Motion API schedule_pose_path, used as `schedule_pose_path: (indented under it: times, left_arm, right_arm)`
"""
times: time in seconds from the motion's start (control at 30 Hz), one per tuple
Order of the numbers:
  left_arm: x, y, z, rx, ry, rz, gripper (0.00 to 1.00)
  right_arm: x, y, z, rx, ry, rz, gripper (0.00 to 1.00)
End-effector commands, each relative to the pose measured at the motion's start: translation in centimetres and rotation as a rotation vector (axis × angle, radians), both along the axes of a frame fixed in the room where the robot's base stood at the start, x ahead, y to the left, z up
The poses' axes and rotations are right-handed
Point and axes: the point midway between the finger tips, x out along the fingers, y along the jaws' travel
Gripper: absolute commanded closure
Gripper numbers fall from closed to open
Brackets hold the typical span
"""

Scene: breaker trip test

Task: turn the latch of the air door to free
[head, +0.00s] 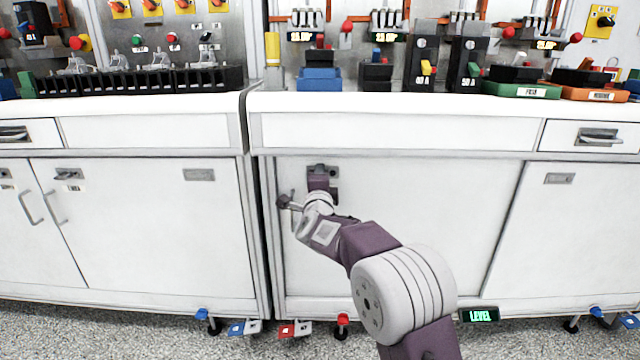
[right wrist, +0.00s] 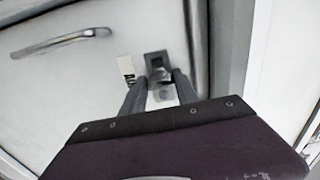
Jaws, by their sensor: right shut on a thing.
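The latch (right wrist: 157,63) of the air door is a small dark grey square piece, seen between my right fingertips in the right wrist view. My right gripper (right wrist: 161,78) is shut on it, with a finger on each side. A light plate shows just below the latch, between the fingers. In the head view my right arm reaches up to the white cabinet door (head: 430,200), and my wrist and gripper body hide most of the latch. Which way the latch is turned is hard to tell. My left gripper is not in view.
A bar handle (right wrist: 60,42) and a pale label (right wrist: 126,70) are on the door near the latch. Above is the white bench top (head: 400,104) with breakers and coloured blocks. A lit LEVEL display (head: 480,315) and levelling feet with tags sit low near the floor.

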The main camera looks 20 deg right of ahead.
Motion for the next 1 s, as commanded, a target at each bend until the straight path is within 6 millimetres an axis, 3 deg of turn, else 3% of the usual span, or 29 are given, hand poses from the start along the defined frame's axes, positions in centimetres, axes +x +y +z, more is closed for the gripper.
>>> schedule_pose_path:
  times: [0.67, 0.7, 0.73, 1.0]
  left_arm:
    - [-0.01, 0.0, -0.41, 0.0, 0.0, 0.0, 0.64]
    - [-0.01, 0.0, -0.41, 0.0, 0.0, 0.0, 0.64]
    - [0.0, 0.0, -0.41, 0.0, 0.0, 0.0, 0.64]
    - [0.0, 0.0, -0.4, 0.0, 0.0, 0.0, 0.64]
  right_arm:
    - [0.0, -0.02, -0.18, 0.051, -0.011, 0.0, 1.0]
    - [0.0, -0.02, -0.19, 0.05, -0.01, 0.0, 0.53]
    - [0.0, -0.02, -0.18, 0.05, -0.01, 0.0, 0.44]
    - [0.0, 0.0, -0.08, 0.049, -0.012, 0.0, 0.42]
